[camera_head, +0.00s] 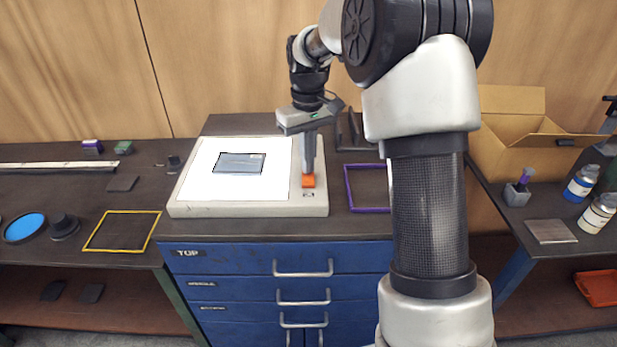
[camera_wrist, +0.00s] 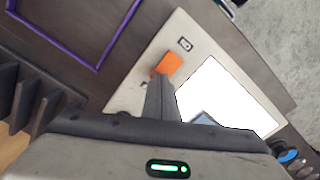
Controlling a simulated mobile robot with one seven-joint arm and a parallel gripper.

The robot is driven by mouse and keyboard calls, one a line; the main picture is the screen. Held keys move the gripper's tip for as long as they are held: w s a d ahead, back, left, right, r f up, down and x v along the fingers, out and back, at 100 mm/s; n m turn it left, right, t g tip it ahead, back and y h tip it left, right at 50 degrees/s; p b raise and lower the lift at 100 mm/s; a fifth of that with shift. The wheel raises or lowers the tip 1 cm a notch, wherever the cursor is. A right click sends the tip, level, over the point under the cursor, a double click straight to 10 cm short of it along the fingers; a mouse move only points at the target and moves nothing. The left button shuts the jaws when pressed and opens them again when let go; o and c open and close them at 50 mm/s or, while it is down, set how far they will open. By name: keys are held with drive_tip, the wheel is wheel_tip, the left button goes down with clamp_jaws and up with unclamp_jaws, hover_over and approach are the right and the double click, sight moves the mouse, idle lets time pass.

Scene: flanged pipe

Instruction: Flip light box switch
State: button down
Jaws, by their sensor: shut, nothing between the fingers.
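The light box (camera_head: 190,209) is a flat pale case on the middle bench, with a bright white panel on top. It also shows in the wrist view (camera_wrist: 126,97). Its small dark switch (camera_wrist: 185,44) sits on the pale border beside the panel, and shows tiny in the head view (camera_head: 308,194). My gripper (camera_head: 308,181) is shut and empty, pointing down over that border, its orange tips close to the switch. In the wrist view my gripper (camera_wrist: 168,64) appears just short of the switch. I cannot tell whether the tips touch the box.
A grey plate (camera_head: 238,163) lies on the white panel. A purple frame (camera_head: 348,188) lies right of the box, with a dark upright rack (camera_head: 350,135) behind it. A yellow frame (camera_head: 122,248) lies on the left bench. A cardboard box (camera_head: 510,150) and bottles (camera_head: 582,183) stand at right.

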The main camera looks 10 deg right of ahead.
drive_tip(key=shift+f, duration=0.25)
wheel_tip(320, 180, up, 7)
drive_tip(key=p, duration=0.5)
drive_tip(key=shift+p, duration=0.35)
drive_tip(key=shift+r, duration=0.1)
